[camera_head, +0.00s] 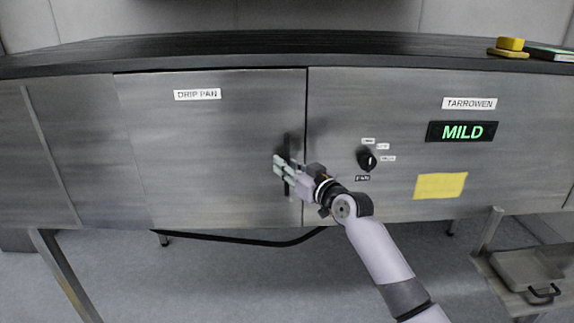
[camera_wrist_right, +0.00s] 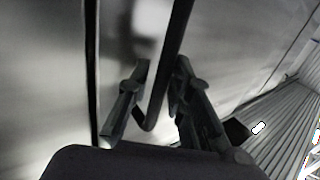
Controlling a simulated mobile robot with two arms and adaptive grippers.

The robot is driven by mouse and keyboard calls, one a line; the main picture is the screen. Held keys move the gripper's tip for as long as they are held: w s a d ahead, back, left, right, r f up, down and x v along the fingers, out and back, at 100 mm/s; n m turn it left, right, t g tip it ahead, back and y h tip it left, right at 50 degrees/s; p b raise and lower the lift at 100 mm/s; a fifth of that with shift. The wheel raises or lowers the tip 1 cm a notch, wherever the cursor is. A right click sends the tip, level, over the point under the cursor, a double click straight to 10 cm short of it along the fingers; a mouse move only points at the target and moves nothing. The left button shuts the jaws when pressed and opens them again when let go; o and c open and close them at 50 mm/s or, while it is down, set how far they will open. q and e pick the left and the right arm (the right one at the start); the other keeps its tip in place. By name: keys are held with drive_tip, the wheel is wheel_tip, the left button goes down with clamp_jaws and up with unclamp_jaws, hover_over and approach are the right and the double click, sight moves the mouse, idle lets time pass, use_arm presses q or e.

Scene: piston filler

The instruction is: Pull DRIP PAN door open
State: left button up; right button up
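The DRIP PAN door (camera_head: 210,140) is a grey metal panel, left of centre in the head view, with a white label (camera_head: 197,94) near its top. It looks flush with the cabinet front. Its dark upright bar handle (camera_head: 287,146) is near the right edge. My right gripper (camera_head: 281,170) is at the lower part of this handle. In the right wrist view, the handle (camera_wrist_right: 178,35) runs down between the two fingers of the gripper (camera_wrist_right: 160,85). A gap shows between the handle and the left finger; contact with the right finger is unclear. My left gripper is out of view.
Right of the door, a fixed panel holds a black knob (camera_head: 367,160), a MILD display (camera_head: 462,131) and a yellow note (camera_head: 440,186). A yellow block (camera_head: 510,44) sits on the dark countertop (camera_head: 300,43). Floor shows below the cabinet.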

clamp_jaws()
idle(0.7)
